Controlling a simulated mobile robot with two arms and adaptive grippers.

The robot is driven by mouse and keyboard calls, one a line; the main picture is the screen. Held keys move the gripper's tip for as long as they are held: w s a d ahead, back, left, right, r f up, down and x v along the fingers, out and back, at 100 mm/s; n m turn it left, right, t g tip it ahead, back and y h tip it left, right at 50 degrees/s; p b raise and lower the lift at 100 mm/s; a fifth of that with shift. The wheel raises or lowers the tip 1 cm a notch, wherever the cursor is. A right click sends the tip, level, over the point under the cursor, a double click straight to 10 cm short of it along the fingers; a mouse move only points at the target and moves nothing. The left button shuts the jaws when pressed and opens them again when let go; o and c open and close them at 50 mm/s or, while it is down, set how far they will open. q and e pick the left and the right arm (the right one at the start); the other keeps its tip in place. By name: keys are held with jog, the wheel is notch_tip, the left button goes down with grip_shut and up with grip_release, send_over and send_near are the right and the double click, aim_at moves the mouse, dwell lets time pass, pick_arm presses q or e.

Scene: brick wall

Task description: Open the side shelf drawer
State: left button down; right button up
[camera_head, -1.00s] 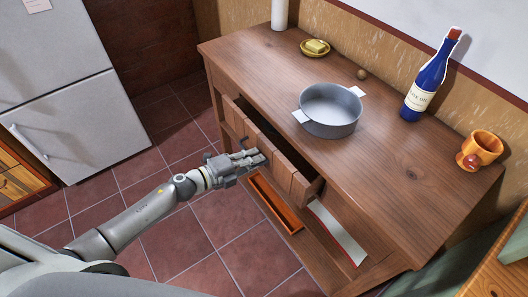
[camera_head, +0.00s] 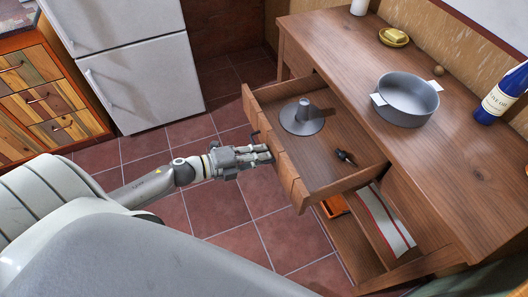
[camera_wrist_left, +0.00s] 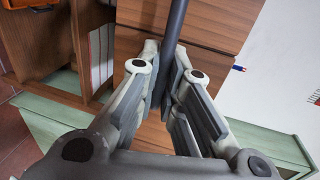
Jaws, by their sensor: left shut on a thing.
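The wooden side shelf (camera_head: 330,45) stands at the right in the head view. My left gripper (camera_head: 268,156) is at the drawer's front. In the left wrist view its fingers (camera_wrist_left: 169,95) are shut on the dark bar handle (camera_wrist_left: 176,35), with the wooden drawer front behind. The handle is mostly hidden by the fingers in the head view. My right gripper is not in view.
A grey pot (camera_head: 407,103), a yellow dish (camera_head: 394,38) and a blue bottle (camera_head: 500,95) stand on the shelf top. An orange tray (camera_head: 334,207) and a striped cloth (camera_head: 388,222) lie below. A white fridge (camera_head: 140,65) is behind left. Tiled floor is clear before the drawer.

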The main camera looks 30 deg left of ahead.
pick_arm(q)
jog(key=shift+a, duration=0.1)
jog(key=c, duration=1.9)
grip_release()
jog(key=shift+o, duration=0.2)
jog(key=v, duration=1.2)
jog(key=shift+f, duration=0.1)
